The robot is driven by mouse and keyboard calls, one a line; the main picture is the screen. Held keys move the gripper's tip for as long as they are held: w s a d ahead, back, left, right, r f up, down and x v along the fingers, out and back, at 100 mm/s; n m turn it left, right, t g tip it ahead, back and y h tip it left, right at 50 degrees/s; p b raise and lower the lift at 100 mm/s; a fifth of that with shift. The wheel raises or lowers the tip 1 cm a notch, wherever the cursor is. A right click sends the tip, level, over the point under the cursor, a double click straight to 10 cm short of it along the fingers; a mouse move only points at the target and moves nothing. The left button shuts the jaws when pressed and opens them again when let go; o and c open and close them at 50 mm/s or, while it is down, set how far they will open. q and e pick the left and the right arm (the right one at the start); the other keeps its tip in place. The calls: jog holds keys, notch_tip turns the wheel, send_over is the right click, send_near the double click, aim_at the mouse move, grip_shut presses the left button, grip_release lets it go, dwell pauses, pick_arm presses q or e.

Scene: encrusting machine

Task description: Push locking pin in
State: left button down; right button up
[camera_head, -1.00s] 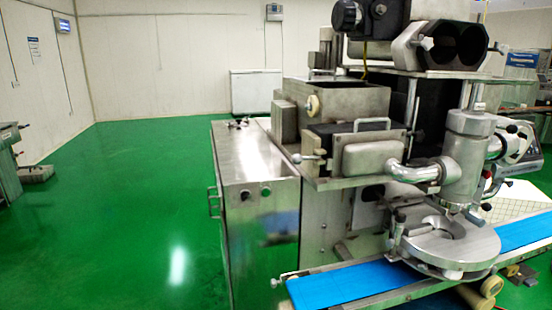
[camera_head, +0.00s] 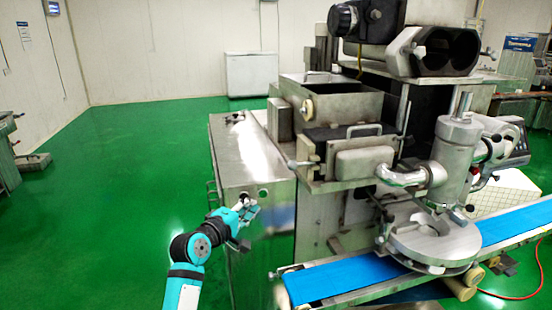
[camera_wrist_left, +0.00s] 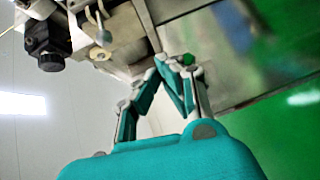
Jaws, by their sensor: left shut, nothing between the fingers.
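A short metal pin with a rounded grey end (camera_head: 293,165) sticks out from the left side of the machine's upper box in the head view; I take it to be the locking pin. A grey ball on a rod, likely the same pin, shows at the upper left of the left wrist view (camera_wrist_left: 103,37). I cannot tell how deep it sits. My teal left gripper (camera_head: 250,212) is below and left of it, apart from it, close to the steel cabinet's control face. In the left wrist view its fingertips (camera_wrist_left: 175,62) meet, shut and empty. My right gripper is out of view.
The steel cabinet (camera_head: 238,157) stands left of the machine, with buttons on its face. A cream knob (camera_head: 307,108) sits above the pin. A blue conveyor belt (camera_head: 345,280) runs along the lower right. Open green floor (camera_head: 110,190) lies to the left.

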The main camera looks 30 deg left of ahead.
aim_at(302, 164)
pick_arm(q)
notch_tip(302, 164, up, 8)
jog(key=s+n+t, duration=0.1)
jog(key=s, duration=0.1)
jog(key=shift+a, duration=0.25)
jog(key=shift+w+p, duration=0.15)
jog(key=shift+p, duration=0.15)
jog(key=w+d+p, duration=0.1)
jog(key=w+p, duration=0.3)
jog(key=w, duration=0.8)
jog(key=shift+w+d+p, duration=0.35)
jog(key=shift+w+d, duration=0.05)
jog(key=shift+f, duration=0.15)
